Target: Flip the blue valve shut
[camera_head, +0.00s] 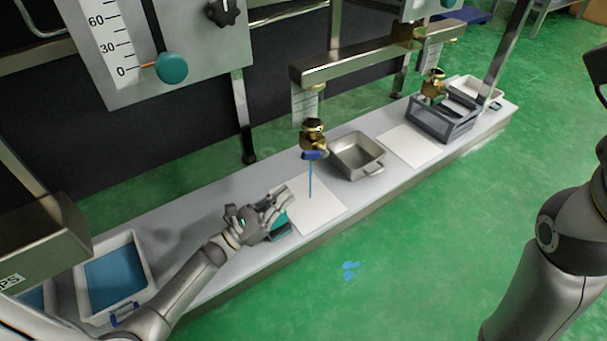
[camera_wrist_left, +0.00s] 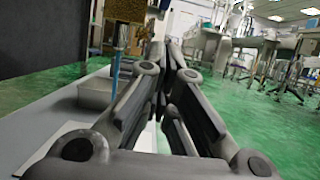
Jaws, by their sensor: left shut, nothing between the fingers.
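The blue valve handle (camera_head: 312,155) sits under a brass valve body (camera_head: 313,130) on the middle metal pipe. A thin blue stream (camera_head: 310,180) falls from it toward a white sheet on the bench. The brass body also shows at the top of the left wrist view (camera_wrist_left: 128,10), with the blue stream (camera_wrist_left: 115,66) below it. My left gripper (camera_head: 284,192) is shut and empty. It is in front of the valve, lower and to its left in the head view, and apart from it. My right gripper is out of view; only part of my right arm shows.
A metal pan (camera_head: 357,158) stands right of the stream. A grey crate (camera_head: 443,122) is under another brass valve (camera_head: 433,85). A teal-sided object (camera_head: 280,222) lies beside my left gripper. A white tray of blue liquid (camera_head: 115,278) is at left. Blue spots (camera_head: 352,270) mark the floor.

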